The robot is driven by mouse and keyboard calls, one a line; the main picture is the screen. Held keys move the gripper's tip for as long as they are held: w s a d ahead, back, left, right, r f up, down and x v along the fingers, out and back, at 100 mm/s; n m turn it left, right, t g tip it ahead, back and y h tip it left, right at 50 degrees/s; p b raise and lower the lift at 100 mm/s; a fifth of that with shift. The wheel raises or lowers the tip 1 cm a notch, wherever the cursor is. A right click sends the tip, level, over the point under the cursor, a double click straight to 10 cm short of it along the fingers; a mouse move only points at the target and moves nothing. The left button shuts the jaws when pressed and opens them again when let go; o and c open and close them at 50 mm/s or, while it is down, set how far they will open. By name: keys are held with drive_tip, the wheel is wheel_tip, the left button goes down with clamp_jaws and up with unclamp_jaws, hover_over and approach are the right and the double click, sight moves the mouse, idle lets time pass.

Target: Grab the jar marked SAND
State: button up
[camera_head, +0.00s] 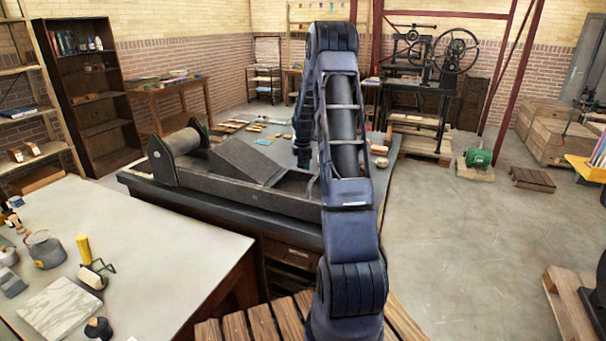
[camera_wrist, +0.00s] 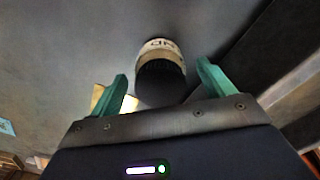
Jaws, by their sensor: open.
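In the wrist view a jar (camera_wrist: 160,73) with a dark ribbed lid and a pale label stands on the grey table top. Only a few letters of the label show, so I cannot read the whole word. My gripper (camera_wrist: 162,70) is open, with its green fingers on either side of the jar. In the head view my arm blocks the sight of the jar and of most of the gripper.
The dark press bed with a roller (camera_head: 181,141) lies on the same table, left of my arm. Small flat pieces (camera_head: 233,126) lie behind it. A pale table (camera_head: 150,240) with tools and jars stands at the near left. The floor (camera_head: 450,230) at right is mostly clear.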

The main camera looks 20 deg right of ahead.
drive_tip(key=shift+f, duration=0.6)
drive_tip(key=shift+c, duration=0.2)
drive_tip(key=c, duration=1.2)
drive_tip(key=shift+o, duration=0.2)
